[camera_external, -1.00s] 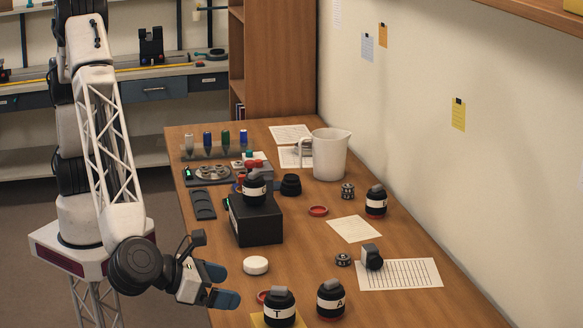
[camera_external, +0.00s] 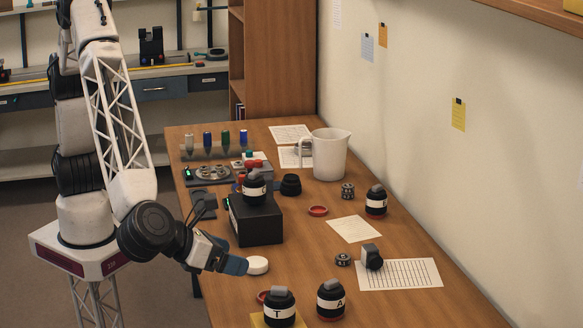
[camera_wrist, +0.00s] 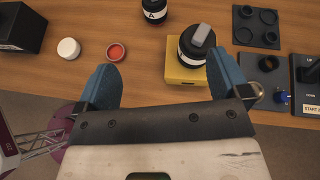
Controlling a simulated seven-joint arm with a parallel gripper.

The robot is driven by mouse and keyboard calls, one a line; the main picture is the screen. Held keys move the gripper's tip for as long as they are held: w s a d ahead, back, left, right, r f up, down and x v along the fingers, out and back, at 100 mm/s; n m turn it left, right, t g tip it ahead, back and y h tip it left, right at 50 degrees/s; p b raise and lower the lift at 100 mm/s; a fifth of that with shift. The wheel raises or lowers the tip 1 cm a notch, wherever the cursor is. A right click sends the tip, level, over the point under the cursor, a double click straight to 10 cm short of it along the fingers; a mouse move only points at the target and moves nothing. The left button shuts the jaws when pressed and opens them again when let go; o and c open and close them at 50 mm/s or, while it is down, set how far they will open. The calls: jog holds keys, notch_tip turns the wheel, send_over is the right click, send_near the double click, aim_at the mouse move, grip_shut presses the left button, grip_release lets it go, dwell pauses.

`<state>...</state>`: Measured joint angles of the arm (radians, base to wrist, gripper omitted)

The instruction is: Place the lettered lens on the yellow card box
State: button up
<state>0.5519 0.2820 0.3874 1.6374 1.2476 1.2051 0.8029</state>
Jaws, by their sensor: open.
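A black lens with a white band lettered T (camera_external: 279,310) stands upright on the yellow card box (camera_external: 257,320) at the table's near edge. In the wrist view, this lens (camera_wrist: 195,48) and the yellow box (camera_wrist: 178,73) are ahead, between the fingers and nearer the right one. A lens lettered A (camera_external: 331,302) stands beside it on the table. Another banded lens (camera_external: 254,190) sits on a black box, its letter unclear. One more (camera_external: 376,203) stands near the wall. My gripper (camera_external: 236,266) is open and empty near the table's left edge; its fingers (camera_wrist: 160,65) are spread wide.
A white cap (camera_external: 257,265) lies just right of my fingertips in the external view. A red ring (camera_wrist: 116,52) lies left of the yellow box in the wrist view. The black box (camera_external: 262,226) and white jug (camera_external: 330,155) stand farther back.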

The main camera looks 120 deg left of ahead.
jog(key=s+a+r+n+g+h, duration=0.25)
jog(key=s+a+r+n, duration=0.35)
jog(key=s+a, duration=0.45)
jog(key=s+a+r+n+g+h, duration=0.1)
jog(key=s+a+r+n+g, duration=0.35)
jog(key=s+a, duration=0.65)
jog(key=s+a+n+h, duration=0.2)
jog(key=s+a+n, duration=0.1)
jog(key=s, duration=0.6)
jog(key=s+a+r+n+t+h, duration=0.1)
jog(key=s+a+n+h, duration=0.1)
jog(key=s+n, duration=0.4)
jog(key=s+a+n+t+h, duration=0.1)
jog(key=s+a+n+h, duration=0.2)
jog(key=s, duration=1.1)
jog(key=shift+s+a+r+n, duration=0.25)
jog(key=shift+a+n, duration=0.4)
